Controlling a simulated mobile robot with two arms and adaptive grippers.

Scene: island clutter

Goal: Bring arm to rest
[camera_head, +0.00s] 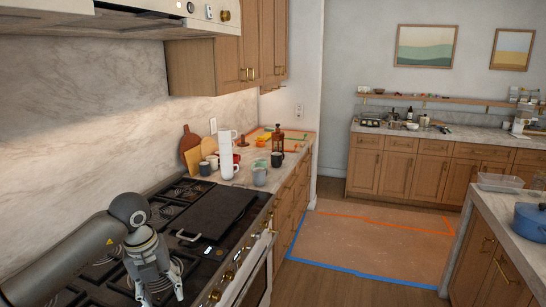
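My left arm (75,262) comes in from the lower left and reaches over the stove (215,262). My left gripper (160,297) hangs at its end, pointing down over the front left part of the stove. Its fingers are dark, small and close to the bottom edge of the picture, so I cannot tell whether they are open or shut. No held object shows in it. My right arm and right gripper are not in view.
A black griddle (208,212) lies on the stove. Several mugs, a stacked white cup tower (226,152) and a brown bottle (278,140) crowd the counter beyond. A range hood (120,18) overhangs. A blue pot (531,221) stands on the island at right. The taped floor (370,243) is clear.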

